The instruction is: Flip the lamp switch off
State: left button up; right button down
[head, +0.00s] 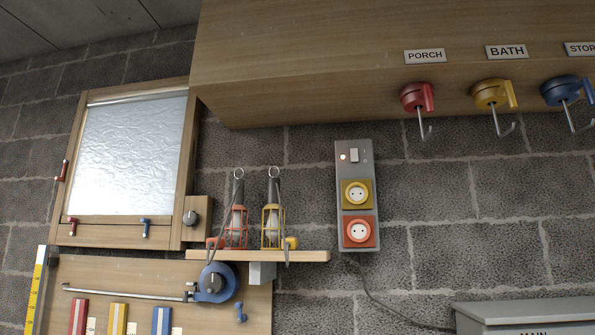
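A grey outlet panel (341,195) hangs on the block wall in the middle of the head view. A small white rocker switch (354,155) sits near its top, beside a red indicator light (343,157) that looks lit. I cannot tell which way the rocker is tilted. Below it are a yellow socket (356,194) and a red socket (359,232), both empty. A red caged lamp (237,227) and a yellow caged lamp (273,227) stand on a wooden shelf left of the panel. Neither of my grippers is in view.
The wooden shelf (308,256) juts out left of the panel. A wooden cabinet (300,75) overhangs above, with red, yellow and blue hooks (496,94) at right. A wood-framed window (128,155) is at left. A grey box (525,311) is at lower right. A cable runs from the panel.

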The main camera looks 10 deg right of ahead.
aim_at(355, 151)
jog(key=u, duration=0.1)
jog(key=i, duration=0.85)
jog(key=z, duration=0.25)
